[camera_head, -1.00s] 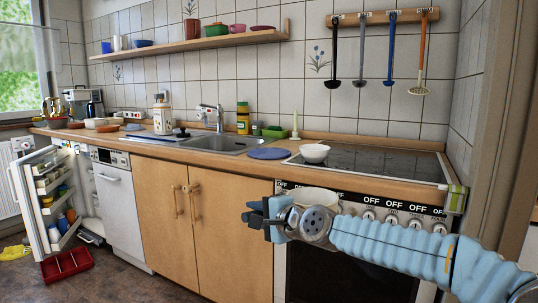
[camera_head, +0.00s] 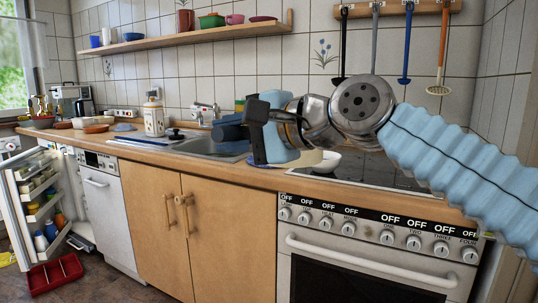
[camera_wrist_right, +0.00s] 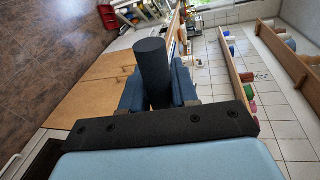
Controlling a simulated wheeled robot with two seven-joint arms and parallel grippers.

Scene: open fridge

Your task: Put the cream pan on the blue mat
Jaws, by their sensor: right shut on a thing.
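My right gripper (camera_head: 240,128) is raised in front of the counter, right of the sink. It is shut on a dark cylindrical handle, which stands out between the fingers in the right wrist view (camera_wrist_right: 152,75). The handle appears to be that of the cream pan (camera_head: 304,160). Only a pale part of the pan shows below and behind my gripper in the head view, so its tilt cannot be told. The blue mat's place on the counter, between sink and hob, is largely covered by my gripper. My left gripper is not in view.
Utensils hang above. The fridge door (camera_head: 30,205) stands open at far left.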

